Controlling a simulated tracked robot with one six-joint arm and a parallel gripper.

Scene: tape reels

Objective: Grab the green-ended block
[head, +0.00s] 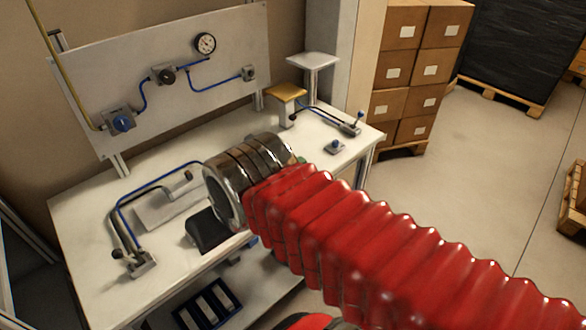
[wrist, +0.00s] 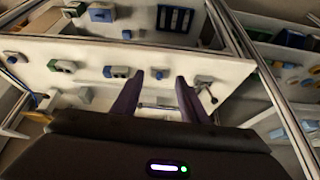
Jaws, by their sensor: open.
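My gripper (wrist: 160,80) is open in the wrist view, its two dark fingers apart and reaching over the white worktop. Farther left is another small grey-and-green block (wrist: 62,66). I cannot tell for certain which is the one named.
The white worktop (head: 90,230) carries lever fittings with blue hoses, a black box (head: 207,229) and a yellow-topped stand (head: 286,92). A gauge panel (head: 160,80) rises behind. A blue rack (head: 206,304) lies on the shelf below. Stacked cartons (head: 405,75) stand at right.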

